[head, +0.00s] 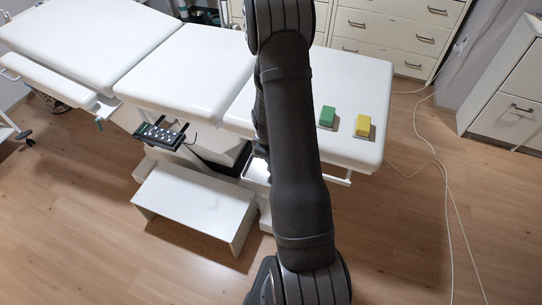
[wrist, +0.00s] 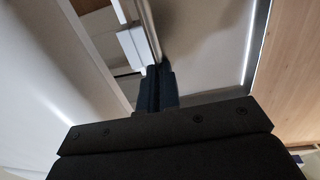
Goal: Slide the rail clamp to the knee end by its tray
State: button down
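A small pale tray (head: 257,172) shows below the couch's side, just left of my arm in the head view; the arm hides part of it. In the wrist view a thin upright tray wall (wrist: 142,25) runs down to my gripper (wrist: 157,72). The dark fingers are close together, with the wall's edge between them. A white block (wrist: 133,45) beside the wall may be the rail clamp; I cannot tell surely. A short piece of pale side rail (head: 338,179) shows right of my arm. My gripper is hidden in the head view.
The white couch (head: 205,68) fills the upper middle. Cables (head: 447,190) cross the floor at right.

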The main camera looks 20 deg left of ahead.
jog(key=shift+a, duration=0.35)
jog(key=c, duration=1.6)
grip_release()
jog(key=shift+o, duration=0.2)
jog(key=shift+r, duration=0.1)
notch_tip(320, 180, up, 17)
jog(key=s, duration=0.1)
jog(key=shift+s, duration=0.25)
jog(key=f, duration=0.5)
jog(key=w+f, duration=0.1)
jog(key=f, duration=1.1)
jog(key=shift+w+f, duration=0.15)
jog(key=shift+w, duration=0.15)
